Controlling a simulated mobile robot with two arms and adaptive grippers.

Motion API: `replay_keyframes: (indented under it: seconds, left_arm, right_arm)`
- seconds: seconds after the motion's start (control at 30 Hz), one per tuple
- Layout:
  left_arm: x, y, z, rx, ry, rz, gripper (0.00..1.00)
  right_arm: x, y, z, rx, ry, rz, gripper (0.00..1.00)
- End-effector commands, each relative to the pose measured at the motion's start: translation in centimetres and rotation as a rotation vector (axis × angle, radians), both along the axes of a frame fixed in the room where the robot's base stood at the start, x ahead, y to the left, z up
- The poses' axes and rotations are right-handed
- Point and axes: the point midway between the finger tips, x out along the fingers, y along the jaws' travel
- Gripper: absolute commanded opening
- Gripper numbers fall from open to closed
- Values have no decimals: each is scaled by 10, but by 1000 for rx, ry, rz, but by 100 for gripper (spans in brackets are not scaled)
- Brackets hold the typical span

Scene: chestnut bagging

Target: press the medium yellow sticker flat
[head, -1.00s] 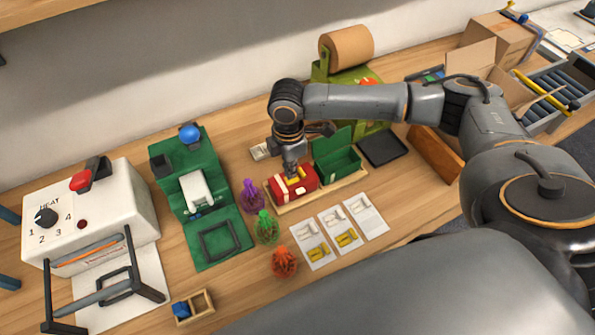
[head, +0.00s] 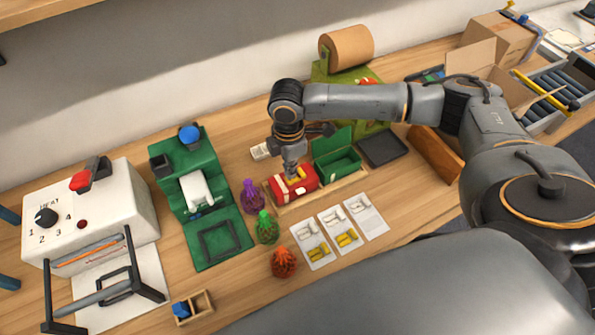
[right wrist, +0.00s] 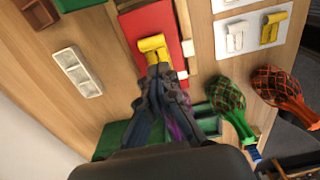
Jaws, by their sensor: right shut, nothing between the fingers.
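The yellow sticker (right wrist: 154,46) lies on the red top of a box (head: 293,189). In the right wrist view its far end looks raised or curled, and its near part is partly hidden by my fingers. My right gripper (right wrist: 163,72) is shut and empty, with its fingertips at the near end of the sticker; I cannot tell if they press on it. In the head view the right gripper (head: 291,173) points down onto the box top, and a bit of yellow (head: 298,174) shows beside it. My left gripper is not in view.
A green open box (head: 337,168) shares the wooden tray (head: 272,213) with the red box. White sticker cards (head: 367,221) lie in front, some with yellow stickers. Purple, green and orange (head: 284,263) net bags stand close by. A green press (head: 200,190) stands left.

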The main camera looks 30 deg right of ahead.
Motion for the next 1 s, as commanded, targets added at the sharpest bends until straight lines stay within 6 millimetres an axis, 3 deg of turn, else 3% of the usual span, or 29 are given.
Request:
replay_keyframes:
  seconds: [1.0]
  left_arm:
    - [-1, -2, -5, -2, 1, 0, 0]
  right_arm:
    - [0, 0, -15, 0, 0, 0, 0]
